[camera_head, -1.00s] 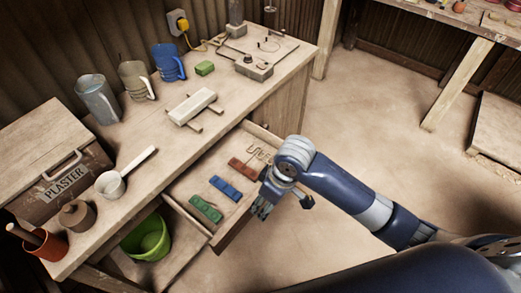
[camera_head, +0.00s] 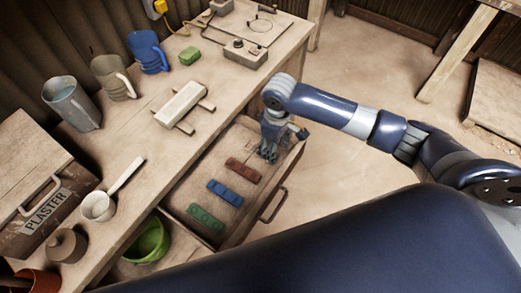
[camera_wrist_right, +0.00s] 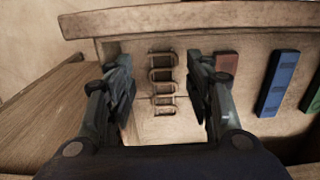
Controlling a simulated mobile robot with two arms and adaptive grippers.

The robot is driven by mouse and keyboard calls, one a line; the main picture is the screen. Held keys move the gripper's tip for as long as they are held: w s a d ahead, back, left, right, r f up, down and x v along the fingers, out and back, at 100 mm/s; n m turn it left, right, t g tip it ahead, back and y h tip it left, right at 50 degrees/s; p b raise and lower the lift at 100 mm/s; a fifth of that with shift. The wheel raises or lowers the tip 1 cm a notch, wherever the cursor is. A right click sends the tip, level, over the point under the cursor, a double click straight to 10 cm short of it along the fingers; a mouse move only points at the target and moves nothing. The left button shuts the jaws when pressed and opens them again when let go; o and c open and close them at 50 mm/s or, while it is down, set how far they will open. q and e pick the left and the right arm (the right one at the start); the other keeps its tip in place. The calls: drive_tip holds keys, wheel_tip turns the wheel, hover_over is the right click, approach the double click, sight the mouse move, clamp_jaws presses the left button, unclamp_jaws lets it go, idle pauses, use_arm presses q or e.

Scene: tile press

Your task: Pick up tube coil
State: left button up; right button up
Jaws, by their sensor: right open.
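The tube coil (camera_wrist_right: 163,84), a thin metal tube bent in several loops, lies in the open drawer (camera_wrist_right: 240,17). In the right wrist view it shows between the two fingers of my right gripper. The fingers are open, one on each side of the coil, with nothing held between them. In the head view my right gripper (camera_head: 270,152) points down over the far end of the drawer and hides the coil. My left gripper is not in view.
A red block (camera_head: 243,169), a blue block (camera_head: 225,192) and a green block (camera_head: 206,217) lie in the drawer beside the coil. The workbench (camera_head: 128,138) stands behind the drawer, and the drawer's walls rise around the blocks. A green bucket (camera_head: 148,240) stands below the bench.

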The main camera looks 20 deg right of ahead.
drive_tip(key=f, duration=0.3)
drive_tip(key=shift+s+f, duration=0.2)
drive_tip(key=shift+f, duration=0.2)
drive_tip(key=shift+f+p, duration=0.25)
drive_tip(key=shift+p, duration=0.05)
drive_tip(key=shift+f, duration=0.15)
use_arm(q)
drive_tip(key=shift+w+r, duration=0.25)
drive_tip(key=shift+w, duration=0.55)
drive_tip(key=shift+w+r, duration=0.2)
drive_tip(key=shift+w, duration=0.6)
use_arm(e)
drive_tip(key=c, duration=0.7)
